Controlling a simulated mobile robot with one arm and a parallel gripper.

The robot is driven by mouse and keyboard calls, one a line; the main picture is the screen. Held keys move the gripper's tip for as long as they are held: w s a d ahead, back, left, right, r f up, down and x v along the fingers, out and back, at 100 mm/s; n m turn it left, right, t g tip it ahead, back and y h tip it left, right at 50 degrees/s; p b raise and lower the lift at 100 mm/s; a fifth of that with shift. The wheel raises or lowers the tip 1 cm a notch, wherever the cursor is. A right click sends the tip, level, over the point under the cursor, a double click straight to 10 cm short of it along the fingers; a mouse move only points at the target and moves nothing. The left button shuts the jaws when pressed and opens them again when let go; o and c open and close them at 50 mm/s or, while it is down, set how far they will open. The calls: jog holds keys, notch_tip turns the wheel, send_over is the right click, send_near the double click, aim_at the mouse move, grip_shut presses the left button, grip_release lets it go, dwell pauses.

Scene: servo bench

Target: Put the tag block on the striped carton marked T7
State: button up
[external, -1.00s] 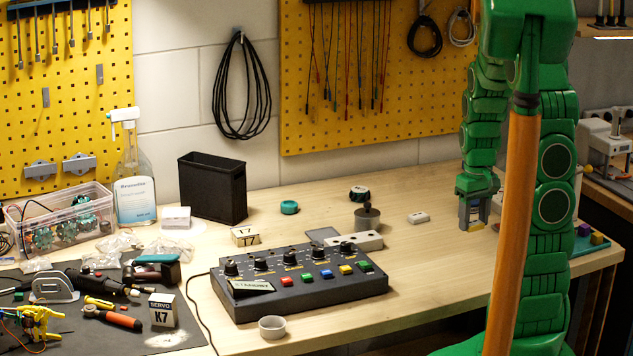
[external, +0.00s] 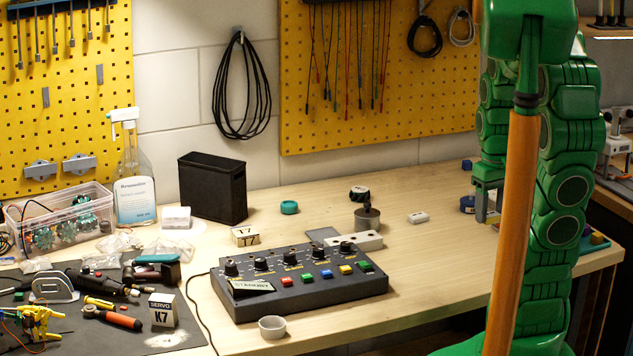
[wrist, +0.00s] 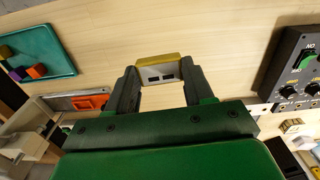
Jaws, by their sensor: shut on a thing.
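My gripper (wrist: 160,84) is shut on a pale block with a yellow edge and two dark marks (wrist: 158,73), which I take as the tag block. It sits between the two fingertips in the wrist view. In the external view my gripper (external: 484,205) is at the right of the bench, partly hidden by my own arm, and the block is hard to make out there. The small carton marked T7 (external: 245,236) stands on the bench behind the control box, far left of my gripper.
The control box (external: 300,289) with knobs and buttons stands in front of T7. A carton marked K7 (external: 162,311) stands on the dark mat. A grey cup (external: 367,218) and white block (external: 355,241) stand right of T7. A teal tray (wrist: 60,68) holds coloured cubes.

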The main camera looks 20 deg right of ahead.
jog(key=shift+s+a+r, duration=0.1)
jog(key=shift+s+r, duration=0.1)
jog(key=shift+s, duration=0.3)
